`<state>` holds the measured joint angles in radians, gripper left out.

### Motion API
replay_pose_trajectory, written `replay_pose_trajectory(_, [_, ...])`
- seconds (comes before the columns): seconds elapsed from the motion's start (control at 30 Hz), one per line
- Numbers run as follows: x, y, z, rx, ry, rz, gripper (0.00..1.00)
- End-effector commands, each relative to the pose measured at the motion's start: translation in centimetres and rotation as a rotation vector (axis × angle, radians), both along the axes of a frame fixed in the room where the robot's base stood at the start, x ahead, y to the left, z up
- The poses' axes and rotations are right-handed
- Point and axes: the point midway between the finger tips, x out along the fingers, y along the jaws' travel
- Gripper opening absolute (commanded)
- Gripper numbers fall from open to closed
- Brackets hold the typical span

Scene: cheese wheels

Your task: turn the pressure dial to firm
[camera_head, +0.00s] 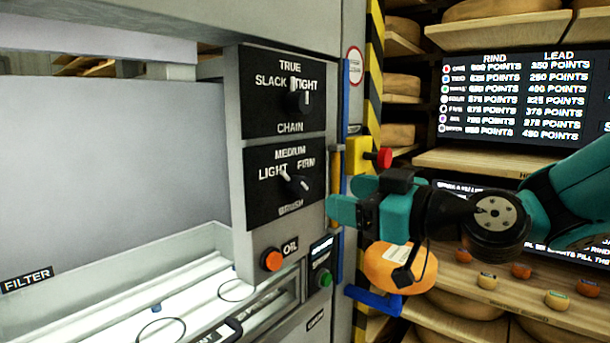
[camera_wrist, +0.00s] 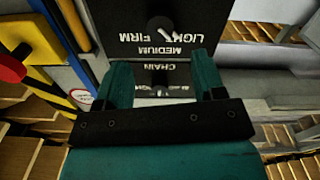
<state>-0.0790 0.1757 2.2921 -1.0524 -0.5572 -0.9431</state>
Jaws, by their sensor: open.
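The pressure dial (camera_head: 298,184) is a dark knob on the lower black panel, labelled BRUSH, with LIGHT, MEDIUM and FIRM around it. Its white mark points up and left, toward LIGHT. In the wrist view the dial (camera_wrist: 160,27) is at the top, upside down, with its mark toward LIGHT. My gripper (camera_head: 342,211) has teal fingers, is open and empty, and is to the right of the panel, apart from the dial. In the wrist view its fingers (camera_wrist: 161,76) stand apart, below the dial in the picture.
A second knob (camera_head: 299,99), labelled CHAIN, is on the panel above. An orange button (camera_head: 271,260) and a green button (camera_head: 325,280) are below. A yellow box with a red button (camera_head: 379,158) is near my gripper. Cheese shelves (camera_head: 493,160) stand behind at right.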

Motion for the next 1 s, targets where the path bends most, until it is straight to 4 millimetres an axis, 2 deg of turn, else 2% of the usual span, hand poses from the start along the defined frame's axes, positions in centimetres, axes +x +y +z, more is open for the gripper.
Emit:
replay_pose_trajectory(0.03, [0.6, 1.1, 0.5, 0.000, 0.004, 0.007, 0.63])
replay_pose_trajectory(0.2, [3.0, 4.0, 0.4, -0.002, 0.003, 0.005, 0.63])
replay_pose_trajectory(0.4, [4.8, 6.3, 0.2, -0.002, 0.002, 0.003, 0.63])
replay_pose_trajectory(0.6, [5.5, 7.1, 0.0, 0.000, 0.001, 0.000, 0.63])
replay_pose_trajectory(0.83, [5.6, 7.1, -0.1, 0.000, 0.001, 0.000, 0.63])
replay_pose_trajectory(0.87, [5.6, 7.1, -0.1, 0.000, 0.001, 0.000, 0.61])
replay_pose_trajectory(1.0, [5.5, 7.1, -0.1, 0.000, 0.001, 0.000, 0.29])
